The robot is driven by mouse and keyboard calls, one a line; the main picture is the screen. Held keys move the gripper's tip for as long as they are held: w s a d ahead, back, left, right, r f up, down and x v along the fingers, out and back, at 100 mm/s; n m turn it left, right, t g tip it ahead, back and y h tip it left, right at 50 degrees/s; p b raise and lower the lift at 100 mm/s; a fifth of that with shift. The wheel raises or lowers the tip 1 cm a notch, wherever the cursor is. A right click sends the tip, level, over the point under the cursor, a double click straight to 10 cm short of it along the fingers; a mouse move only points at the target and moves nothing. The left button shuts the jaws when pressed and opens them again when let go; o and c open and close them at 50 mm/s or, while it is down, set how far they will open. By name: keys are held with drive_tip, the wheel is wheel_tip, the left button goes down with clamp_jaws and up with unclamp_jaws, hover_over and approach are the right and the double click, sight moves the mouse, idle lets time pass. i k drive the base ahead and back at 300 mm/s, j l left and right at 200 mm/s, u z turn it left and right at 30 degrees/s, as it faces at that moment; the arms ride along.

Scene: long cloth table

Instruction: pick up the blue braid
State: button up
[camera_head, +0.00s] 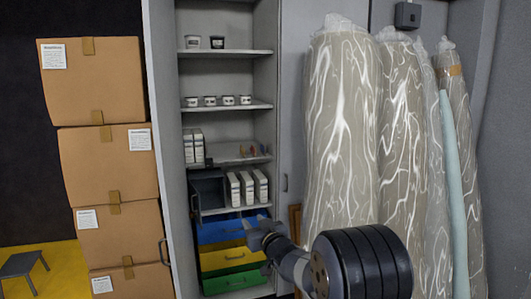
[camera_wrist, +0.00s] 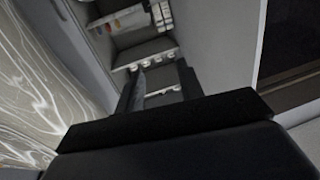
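I cannot make out a blue braid in either view. My gripper (camera_wrist: 160,85) shows in the wrist view as two dark fingers standing apart, with only the cabinet shelves seen through the gap. It is open, and nothing shows between the fingers. In the head view my arm rises at the lower middle, in front of the cabinet, and hides part of its lower right side.
An open grey cabinet (camera_head: 225,52) holds small pots, white boxes and blue, yellow and green drawers (camera_head: 221,258). Stacked cardboard boxes (camera_head: 95,85) and a small stool (camera_head: 22,265) stand left. Tall wrapped rolls (camera_head: 340,120) stand right, near my arm.

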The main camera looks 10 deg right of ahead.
sight(263, 148)
drive_tip(key=i+z, duration=0.1)
drive_tip(key=i, duration=0.45)
drive_tip(key=i+j+z, duration=0.1)
drive_tip(key=i, duration=0.5)
drive_tip(key=i+j+z, duration=0.1)
drive_tip(key=i, duration=0.45)
drive_tip(key=i+j, duration=0.2)
drive_tip(key=i, duration=0.35)
drive_tip(key=l+z, duration=0.05)
